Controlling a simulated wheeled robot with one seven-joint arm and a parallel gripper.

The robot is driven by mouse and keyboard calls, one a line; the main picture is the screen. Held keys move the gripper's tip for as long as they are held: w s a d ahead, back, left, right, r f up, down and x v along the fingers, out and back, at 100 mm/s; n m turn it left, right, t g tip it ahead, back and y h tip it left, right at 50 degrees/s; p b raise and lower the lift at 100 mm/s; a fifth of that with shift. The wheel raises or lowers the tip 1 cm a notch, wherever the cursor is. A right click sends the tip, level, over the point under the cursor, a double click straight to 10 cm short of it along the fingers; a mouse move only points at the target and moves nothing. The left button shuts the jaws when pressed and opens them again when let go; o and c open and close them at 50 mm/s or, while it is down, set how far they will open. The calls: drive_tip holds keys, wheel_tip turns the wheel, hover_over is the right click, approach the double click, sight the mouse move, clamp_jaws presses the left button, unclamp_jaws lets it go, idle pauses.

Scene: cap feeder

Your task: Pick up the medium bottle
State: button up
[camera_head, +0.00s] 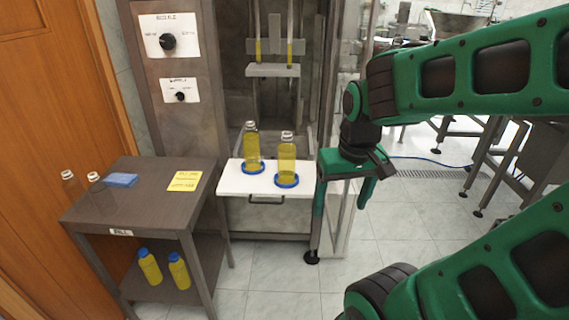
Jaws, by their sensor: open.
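Two uncapped bottles of yellow liquid stand upright in blue rings on a white shelf (235,185). The left bottle (252,150) is set farther back, and the right bottle (287,160) is nearer. Two clear, empty-looking bottles stand on the dark side table (145,190): one at the left (70,183) and one beside it (95,184). Two yellow bottles with blue caps lean on the table's lower shelf, one left (150,268) and one right (179,271). I cannot tell which is the medium one. My green gripper (343,195) is open and empty, right of the white shelf and apart from the bottles.
A blue cloth or sponge (121,180) and a yellow note (186,181) lie on the side table. A metal machine with two dials (168,41) stands behind. A wooden door (60,100) is at left.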

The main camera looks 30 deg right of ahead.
sight(289, 153)
drive_tip(key=w+a+f+n+t, duration=0.1)
drive_tip(key=w+a+n+t, duration=0.15)
drive_tip(key=w, duration=0.65)
drive_tip(key=w+a+f+n+t, duration=0.1)
drive_tip(key=w+a+t, duration=0.25)
drive_tip(key=w, duration=0.65)
drive_tip(key=w+d+f+t+h, duration=0.1)
drive_tip(key=w+d, duration=0.3)
drive_tip(key=w+d+f+m+t+h, duration=0.1)
drive_tip(key=w+d+f+t, duration=0.1)
drive_tip(key=w+d, duration=0.2)
drive_tip(key=w+d+f+m+t, duration=0.1)
drive_tip(key=w+d+t, duration=0.1)
drive_tip(key=w+d, duration=0.2)
drive_tip(key=shift+w+d+f+m+h, duration=0.15)
drive_tip(key=shift+d+h, duration=0.05)
drive_tip(key=shift+d, duration=0.15)
drive_tip(key=shift+w+d+f+m+h, duration=0.1)
drive_tip(key=shift+w+d+f+h, duration=0.1)
drive_tip(key=shift+d, duration=0.15)
drive_tip(key=shift+t, duration=0.3)
drive_tip(key=x, duration=1)
drive_tip(key=shift+w+d+f, duration=0.2)
drive_tip(key=shift+d+f, duration=0.05)
drive_tip(key=c, duration=1.6)
drive_tip(key=shift+o, duration=0.2)
drive_tip(key=shift+r, duration=0.1)
